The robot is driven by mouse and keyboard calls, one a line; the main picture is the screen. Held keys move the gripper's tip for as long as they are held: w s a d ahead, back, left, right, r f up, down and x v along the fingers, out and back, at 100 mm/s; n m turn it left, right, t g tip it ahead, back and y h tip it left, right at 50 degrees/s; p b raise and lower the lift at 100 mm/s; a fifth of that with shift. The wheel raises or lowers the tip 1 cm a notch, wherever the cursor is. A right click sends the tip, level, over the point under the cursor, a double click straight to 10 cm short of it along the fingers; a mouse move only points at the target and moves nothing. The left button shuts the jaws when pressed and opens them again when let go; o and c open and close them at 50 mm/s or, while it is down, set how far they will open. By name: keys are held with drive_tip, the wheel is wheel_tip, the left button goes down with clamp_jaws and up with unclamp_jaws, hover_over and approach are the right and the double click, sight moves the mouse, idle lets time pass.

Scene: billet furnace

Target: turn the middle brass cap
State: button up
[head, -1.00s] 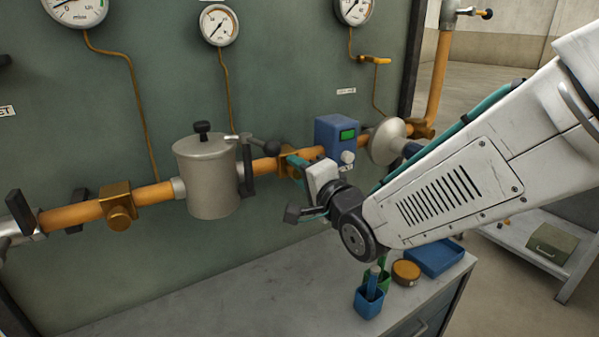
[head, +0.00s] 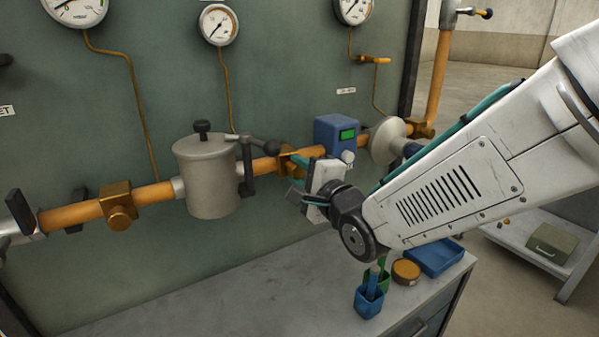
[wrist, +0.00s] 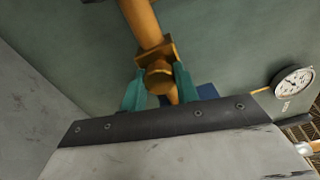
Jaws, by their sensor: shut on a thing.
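The middle brass cap (wrist: 159,76) sits on a square brass fitting on the copper-coloured pipe. In the wrist view it lies between the two teal fingers of my gripper (wrist: 160,84), which is shut on it. In the head view my gripper (head: 299,162) reaches the pipe between the grey canister and the blue meter. There the gripper hides the cap, and only part of its brass fitting (head: 287,155) shows. Another brass cap (head: 120,217) is in plain view on the pipe to the left of the canister.
The grey canister (head: 208,178) with its black-knobbed lever (head: 270,147) stands close left of my gripper. The blue meter (head: 336,134) and a pale round disc (head: 388,142) are close right. Below, a bench (head: 290,295) carries blue and green cups and a blue tray (head: 435,257).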

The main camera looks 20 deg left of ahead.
drive_tip(key=shift+f, duration=0.1)
drive_tip(key=o, duration=1)
drive_tip(key=shift+c, duration=0.2)
drive_tip(key=v, duration=0.8)
